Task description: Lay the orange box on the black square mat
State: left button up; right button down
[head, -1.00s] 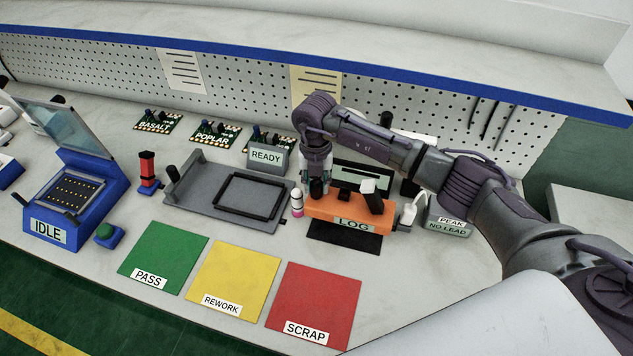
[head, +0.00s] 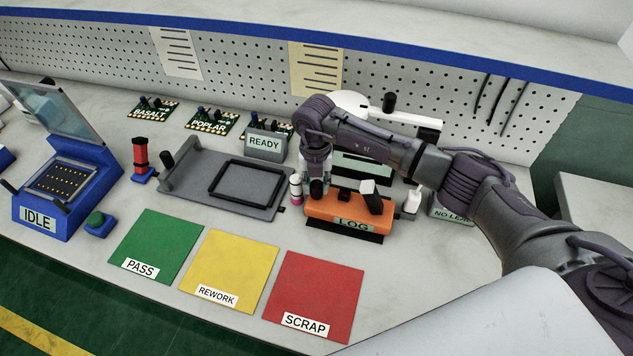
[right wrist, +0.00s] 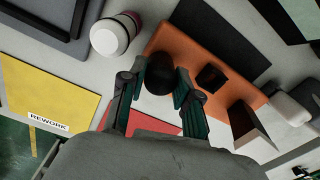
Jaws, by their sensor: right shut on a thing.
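The orange box (head: 335,208), with a LOG label on its front, also shows in the right wrist view (right wrist: 172,43). Dark knobs stand on its top. My right gripper (head: 317,176) comes down on its left end and is shut on the dark knob there; the fingers (right wrist: 160,75) are at this knob in the right wrist view. My left gripper is not in view.
A small white and pink bottle (head: 296,188) stands close at the box's left. A white item (head: 412,201) is close at its right. A grey tray (head: 190,187) lies further left. Green (head: 158,243), yellow (head: 232,268) and red (head: 318,292) mats lie in front.

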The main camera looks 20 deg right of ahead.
jog(key=shift+f+b, duration=0.35)
jog(key=shift+f, duration=0.05)
dwell(0.5)
jog(key=c, duration=0.7)
grip_release()
jog(key=shift+c, duration=0.2)
notch_tip(320, 180, up, 12)
jog(key=shift+a, duration=0.1)
